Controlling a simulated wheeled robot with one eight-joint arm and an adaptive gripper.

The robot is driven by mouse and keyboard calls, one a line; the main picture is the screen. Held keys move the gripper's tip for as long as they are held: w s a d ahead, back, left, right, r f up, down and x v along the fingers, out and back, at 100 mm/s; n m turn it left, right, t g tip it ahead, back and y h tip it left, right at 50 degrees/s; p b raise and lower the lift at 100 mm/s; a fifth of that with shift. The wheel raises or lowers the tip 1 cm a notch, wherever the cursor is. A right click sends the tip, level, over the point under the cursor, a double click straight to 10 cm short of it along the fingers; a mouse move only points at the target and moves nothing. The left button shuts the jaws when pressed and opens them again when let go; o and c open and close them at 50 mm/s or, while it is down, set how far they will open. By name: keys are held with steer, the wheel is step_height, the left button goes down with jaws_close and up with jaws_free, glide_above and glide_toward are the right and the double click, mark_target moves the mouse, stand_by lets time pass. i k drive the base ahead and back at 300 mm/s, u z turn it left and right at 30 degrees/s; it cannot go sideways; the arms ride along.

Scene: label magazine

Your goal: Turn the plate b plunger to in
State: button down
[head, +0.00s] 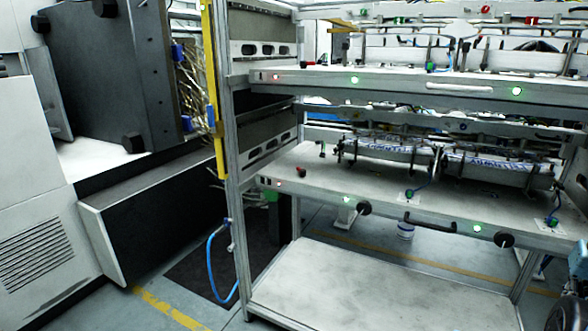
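A metal rack holds an upper plate (400,82) and a lower plate (330,180), one above the other. No label tells me which is plate b. Two round black knobs, which look like plungers, sit on the lower plate's front edge: a left knob (364,208) and a right knob (504,240). A dark handle (430,223) lies between them. I cannot tell whether either knob is in or out. The upper plate's front edge has a pale handle (460,88) and no such black knobs that I can see.
Red and green lights show on both front edges. Label rolls (395,150) and blue cables lie on the lower plate. A bare bottom shelf (350,285) is below. A large machine (40,190) stands at left. A blue hose (213,265) hangs by the rack's left post.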

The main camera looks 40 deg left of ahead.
mark_target(303, 172)
steer(key=u, duration=0.05)
steer(key=k, duration=0.9)
steer(key=u, duration=1.6)
steer(key=i, duration=1)
steer(key=z, duration=0.05)
